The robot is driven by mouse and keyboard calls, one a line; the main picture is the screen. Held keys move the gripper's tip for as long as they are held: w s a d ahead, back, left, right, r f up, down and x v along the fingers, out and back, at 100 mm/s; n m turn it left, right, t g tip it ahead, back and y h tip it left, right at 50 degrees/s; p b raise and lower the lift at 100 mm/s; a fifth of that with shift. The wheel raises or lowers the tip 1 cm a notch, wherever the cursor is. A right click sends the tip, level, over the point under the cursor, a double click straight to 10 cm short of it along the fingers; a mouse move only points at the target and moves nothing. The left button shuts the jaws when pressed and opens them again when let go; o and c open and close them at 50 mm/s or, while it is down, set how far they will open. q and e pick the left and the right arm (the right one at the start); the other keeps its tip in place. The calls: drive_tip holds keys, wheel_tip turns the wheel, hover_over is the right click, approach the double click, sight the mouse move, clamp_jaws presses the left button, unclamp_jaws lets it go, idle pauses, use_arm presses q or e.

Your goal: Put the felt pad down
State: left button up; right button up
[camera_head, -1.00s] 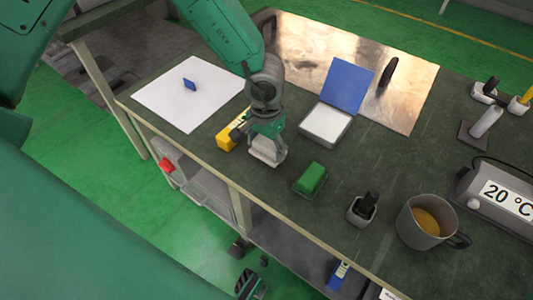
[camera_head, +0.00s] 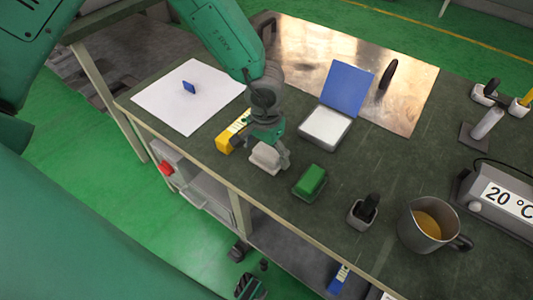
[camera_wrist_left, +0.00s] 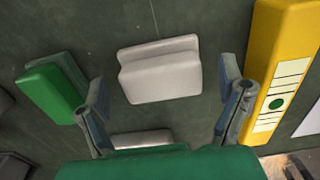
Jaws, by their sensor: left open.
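The felt pad appears to be the pale grey stepped block (camera_head: 265,157) on the dark bench top near its front edge. It also shows in the left wrist view (camera_wrist_left: 160,75), lying between the two fingers with a gap on each side. My left gripper (camera_head: 268,150) is directly above and around it, open. In the left wrist view the spread fingers of my left gripper (camera_wrist_left: 164,88) do not touch the block. Part of the block is hidden by the gripper in the head view. My right gripper is not in view.
A yellow box (camera_head: 228,143) stands close left of the gripper, a green block (camera_head: 311,180) close right. A white sheet with a blue piece (camera_head: 189,87), an open blue-lidded box (camera_head: 346,88), a mug (camera_head: 425,222) and a temperature display (camera_head: 503,196) stand farther off.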

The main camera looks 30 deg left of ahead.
sight(265, 153)
use_arm(q)
wheel_tip(265, 153, up, 11)
drive_tip(key=p, duration=0.3)
drive_tip(key=shift+s+f, duration=0.1)
idle(0.4)
